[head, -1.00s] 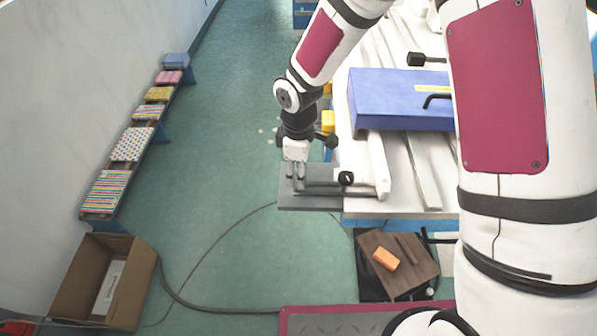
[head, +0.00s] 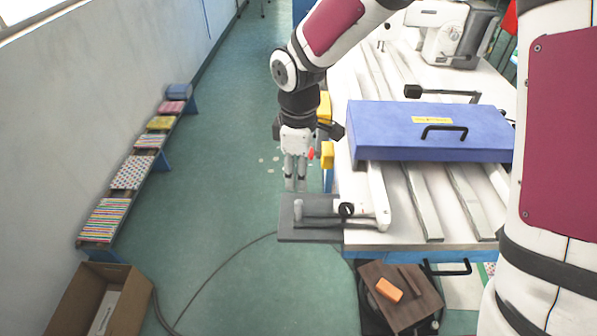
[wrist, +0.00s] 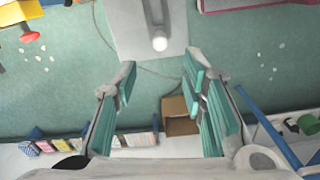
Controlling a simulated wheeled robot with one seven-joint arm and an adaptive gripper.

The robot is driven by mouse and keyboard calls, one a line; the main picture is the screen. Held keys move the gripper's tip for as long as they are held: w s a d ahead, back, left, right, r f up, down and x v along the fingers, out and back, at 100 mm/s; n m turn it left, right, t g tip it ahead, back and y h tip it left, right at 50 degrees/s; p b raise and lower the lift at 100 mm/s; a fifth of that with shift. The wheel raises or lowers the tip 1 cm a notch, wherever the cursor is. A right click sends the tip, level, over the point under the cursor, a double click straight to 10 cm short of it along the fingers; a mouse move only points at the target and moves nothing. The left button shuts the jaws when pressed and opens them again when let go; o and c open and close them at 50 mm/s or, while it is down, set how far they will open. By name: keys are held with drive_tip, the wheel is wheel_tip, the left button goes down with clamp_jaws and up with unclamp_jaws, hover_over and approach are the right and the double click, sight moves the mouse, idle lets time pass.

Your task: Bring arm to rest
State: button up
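My gripper (head: 295,188) points down at the near left corner of the white worktable (head: 455,232). In the wrist view its two teal-padded fingers (wrist: 160,78) stand apart with nothing between them, so it is open. Just below the fingertips is a grey plate (head: 287,232) that sticks out past the table's left edge. A lever on the plate ends in an upright pale knob (head: 298,210). In the wrist view this knob (wrist: 160,43) shows beyond the fingertips, apart from them.
A blue case (head: 385,135) with a black handle lies on the table. A sewing machine (head: 458,40) stands behind it. A low bench (head: 96,243) with folded fabrics runs along the left wall, with a cardboard box (head: 75,300) nearby. Green floor between is clear except for a cable.

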drive_tip(key=shift+r, duration=0.1)
drive_tip(key=s+d+r+m+t, duration=0.2)
drive_tip(key=s+d+r+m, duration=0.4)
drive_tip(key=d+r, duration=0.25)
drive_tip(key=s+d+r+m+t, duration=0.2)
drive_tip(key=s+d+r+m, duration=0.4)
drive_tip(key=r, duration=0.4)
drive_tip(key=s+d+r+m+t, duration=0.1)
drive_tip(key=s+d+r+m, duration=0.1)
drive_tip(key=s, duration=0.5)
drive_tip(key=shift+s+d+r+m+t, duration=0.15)
drive_tip(key=shift+d+r+m+t, duration=0.15)
drive_tip(key=shift+d+m, duration=0.7)
drive_tip(key=shift+o, duration=0.2)
